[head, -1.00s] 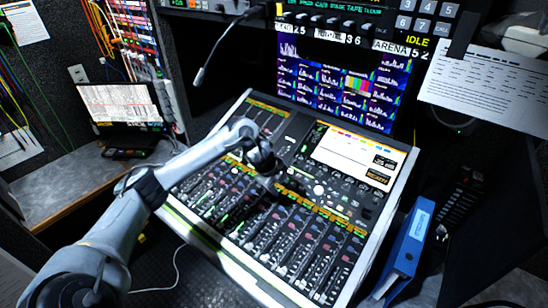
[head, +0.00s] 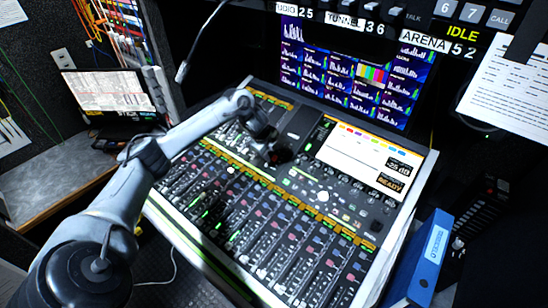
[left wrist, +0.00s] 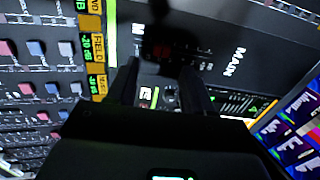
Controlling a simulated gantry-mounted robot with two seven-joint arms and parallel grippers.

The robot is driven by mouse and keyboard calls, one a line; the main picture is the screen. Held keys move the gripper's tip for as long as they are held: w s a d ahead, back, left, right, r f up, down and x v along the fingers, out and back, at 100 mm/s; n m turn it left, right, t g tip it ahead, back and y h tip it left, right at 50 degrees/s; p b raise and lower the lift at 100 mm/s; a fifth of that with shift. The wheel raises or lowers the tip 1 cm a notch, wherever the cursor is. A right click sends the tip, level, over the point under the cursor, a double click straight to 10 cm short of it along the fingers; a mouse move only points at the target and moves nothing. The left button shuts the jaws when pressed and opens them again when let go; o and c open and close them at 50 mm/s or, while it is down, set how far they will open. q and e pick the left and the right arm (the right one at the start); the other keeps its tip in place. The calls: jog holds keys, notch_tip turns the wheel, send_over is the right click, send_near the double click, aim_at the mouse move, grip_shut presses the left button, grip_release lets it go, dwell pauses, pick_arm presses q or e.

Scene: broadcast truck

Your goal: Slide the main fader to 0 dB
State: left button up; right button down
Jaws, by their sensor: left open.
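The mixing console (head: 428,172) fills the middle of the head view. Its main fader panel (head: 306,122) is a plain dark plate right of my left gripper (head: 278,153). In the left wrist view this panel (left wrist: 205,62) carries the word MAIN. My left gripper (left wrist: 163,80) is open, its two dark fingers apart above the panel. A dark, faintly reddish shape, perhaps the fader cap, lies in shadow just beyond the fingertips. I cannot tell whether they touch it. The console screen (head: 350,150) has boxes that seem to read -25 dB and READY. My right gripper is not in view.
Rows of channel faders (head: 270,245) cover the near part of the console. A monitor (head: 345,70) stands behind it. A blue binder (head: 430,262) is close to its right side. A laptop (head: 108,98) sits on the left desk (head: 60,180). A thin gooseneck microphone hangs over the back left.

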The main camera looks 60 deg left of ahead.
aim_at(275, 158)
pick_arm(q)
jog(key=shift+b+x, duration=0.35)
jog(key=shift+x, duration=2)
jog(key=shift+a, duration=0.1)
grip_shut()
